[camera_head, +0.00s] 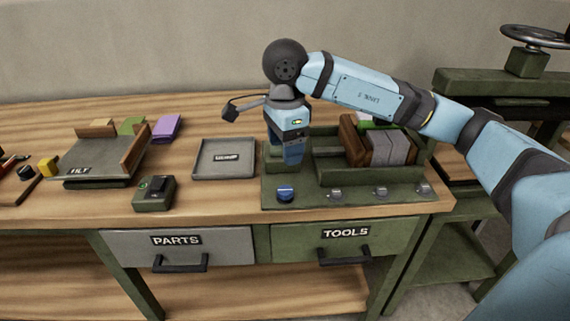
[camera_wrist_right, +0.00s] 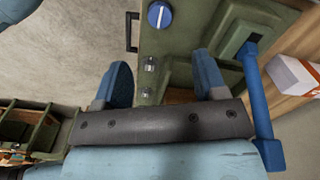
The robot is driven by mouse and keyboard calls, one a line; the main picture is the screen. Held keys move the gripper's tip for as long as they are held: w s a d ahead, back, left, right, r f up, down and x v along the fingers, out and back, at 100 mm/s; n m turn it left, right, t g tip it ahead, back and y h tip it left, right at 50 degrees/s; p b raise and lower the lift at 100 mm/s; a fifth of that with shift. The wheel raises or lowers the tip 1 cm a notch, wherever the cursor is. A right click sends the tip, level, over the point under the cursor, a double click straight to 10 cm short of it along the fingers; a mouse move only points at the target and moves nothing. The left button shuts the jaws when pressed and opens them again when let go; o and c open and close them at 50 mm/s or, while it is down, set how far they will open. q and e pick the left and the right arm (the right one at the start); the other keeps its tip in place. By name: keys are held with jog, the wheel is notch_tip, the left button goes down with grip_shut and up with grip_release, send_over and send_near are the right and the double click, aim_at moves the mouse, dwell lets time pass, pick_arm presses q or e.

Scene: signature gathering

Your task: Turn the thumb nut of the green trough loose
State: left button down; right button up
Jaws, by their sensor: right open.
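The green trough (camera_head: 335,177) stands at the right of the bench and holds grey and brown blocks. A round blue knob with a pale stripe (camera_head: 285,193) sits at the left of its front ledge; it also shows at the top of the wrist view (camera_wrist_right: 159,15). Several small metal fittings (camera_head: 380,191) line the ledge to its right. I cannot tell which is the thumb nut. My right gripper (camera_head: 290,156) points down over the trough's left end, behind the blue knob and apart from it. Its fingers are spread and empty in the wrist view (camera_wrist_right: 163,78). My left gripper is out of view.
A grey tray (camera_head: 224,172) and a small dark green box (camera_head: 154,194) stand left of the trough. A tilted rack (camera_head: 98,172) is farther left. A blue bar (camera_wrist_right: 255,90) shows beside the fingers in the wrist view. Bare wood lies in front of the grey tray.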

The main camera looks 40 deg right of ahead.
notch_tip(320, 180, up, 2)
jog(key=shift+r, duration=0.25)
dwell(0.4)
